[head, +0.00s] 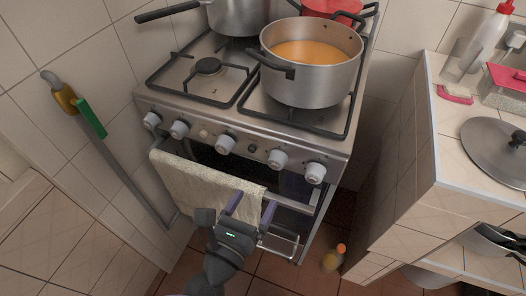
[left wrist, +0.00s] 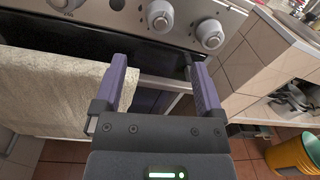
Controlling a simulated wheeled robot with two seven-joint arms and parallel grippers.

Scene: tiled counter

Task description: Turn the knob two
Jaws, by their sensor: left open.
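The stove (head: 240,132) has a front panel with a row of several grey-white knobs, among them the leftmost knob (head: 152,120), the second from left (head: 180,129), a middle knob (head: 226,144), and two on the right, an inner knob (head: 277,159) and the rightmost knob (head: 315,172). My left gripper (head: 251,208) is open and empty, below the panel in front of the oven door, apart from every knob. In the left wrist view, the rightmost knob (left wrist: 210,33) and its neighbour (left wrist: 160,15) lie beyond my fingertips. My right gripper is not in view.
A cream towel (head: 205,172) hangs on the oven handle, left of my gripper. A pot of orange soup (head: 310,78) and another pot (head: 238,14) stand on the stove. A tiled counter (head: 450,178) stands at the right.

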